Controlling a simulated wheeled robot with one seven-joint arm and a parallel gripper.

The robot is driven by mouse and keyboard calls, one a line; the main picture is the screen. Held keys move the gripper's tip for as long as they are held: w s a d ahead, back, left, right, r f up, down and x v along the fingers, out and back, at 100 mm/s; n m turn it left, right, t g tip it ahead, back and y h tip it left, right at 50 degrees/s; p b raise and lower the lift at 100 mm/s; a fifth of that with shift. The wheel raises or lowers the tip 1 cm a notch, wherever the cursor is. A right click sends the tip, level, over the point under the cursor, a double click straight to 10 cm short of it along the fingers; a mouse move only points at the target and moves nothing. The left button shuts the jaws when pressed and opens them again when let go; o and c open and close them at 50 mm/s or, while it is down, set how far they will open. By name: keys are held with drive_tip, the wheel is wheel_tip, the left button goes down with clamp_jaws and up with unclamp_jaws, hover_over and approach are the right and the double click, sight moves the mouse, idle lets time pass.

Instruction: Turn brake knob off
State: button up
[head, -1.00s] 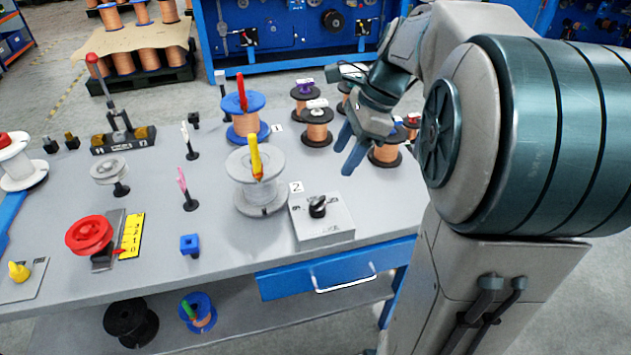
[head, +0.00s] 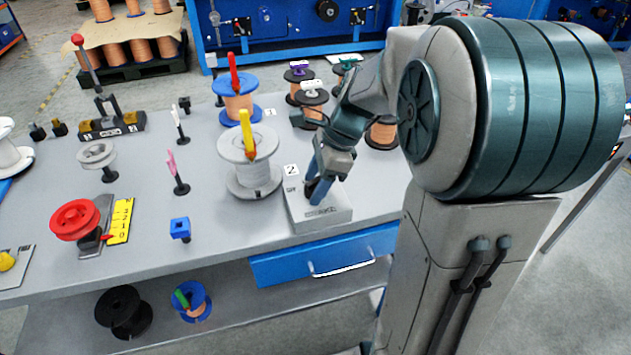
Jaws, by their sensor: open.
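The brake box (head: 333,219) is a grey block near the front edge of the grey table, beside a white card marked 2. Its black knob, on top of the box, is mostly hidden behind my gripper. My gripper (head: 314,191) has blue fingers and points down at the knob, with its jaws open. The fingers look to be at or around the knob; I cannot tell whether they touch it. The knob's pointer direction is hidden.
A white spool with a yellow handle (head: 246,135) stands just left of the box. Behind are an orange-and-blue spool (head: 238,105) and several copper spools. A blue post (head: 180,229) and a red reel (head: 74,219) stand to the left. A blue drawer (head: 327,254) is below the table edge.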

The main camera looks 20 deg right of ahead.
drive_tip(key=c, duration=1)
drive_tip(key=shift+o, duration=0.2)
